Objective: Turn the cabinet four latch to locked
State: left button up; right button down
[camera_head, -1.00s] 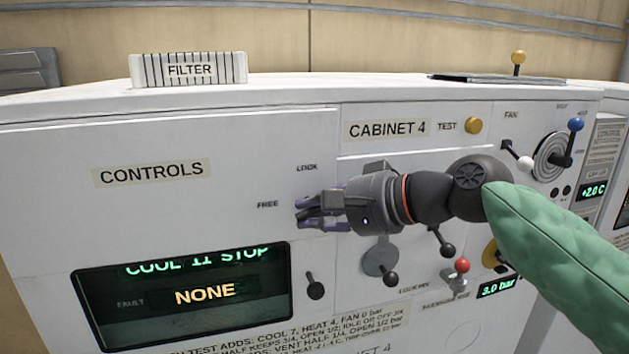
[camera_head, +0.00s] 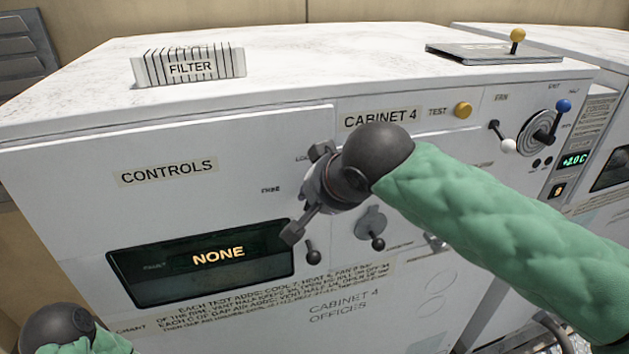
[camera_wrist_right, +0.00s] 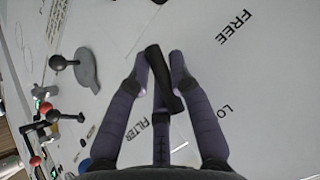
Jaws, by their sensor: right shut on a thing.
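The cabinet 4 latch shows in the right wrist view as a dark bar handle (camera_wrist_right: 163,80) between my right gripper's fingers (camera_wrist_right: 160,64). The gripper is closed on it. In the head view my right gripper (camera_head: 322,190) faces the panel and hides the latch. The FREE label (camera_head: 270,190) is left of the gripper and the partly covered LOCK label (camera_head: 302,158) is at its upper left. In the wrist view FREE (camera_wrist_right: 235,26) and part of LOCK (camera_wrist_right: 225,112) lie right of the handle. The handle's exact setting is hard to tell.
A dark display (camera_head: 218,257) reading NONE is at lower left. Small black-knobbed levers (camera_head: 313,256) and (camera_head: 377,243) sit just below the gripper. A FILTER piece (camera_head: 188,67) stands on top.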

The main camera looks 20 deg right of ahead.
jog(key=shift+r+n+t+h, duration=0.15)
jog(key=shift+r+n+h, duration=0.15)
jog(key=shift+h, duration=0.4)
jog(key=shift+r+n+t+h, duration=0.2)
jog(key=shift+n+h, duration=0.2)
jog(key=shift+h, duration=0.3)
jog(key=shift+d, duration=0.15)
jog(key=c, duration=1.4)
grip_release()
jog(key=shift+o, duration=0.2)
jog(key=shift+f, duration=0.1)
jog(key=shift+f, duration=0.1)
jog(key=v, duration=1.2)
jog(key=shift+a, duration=0.3)
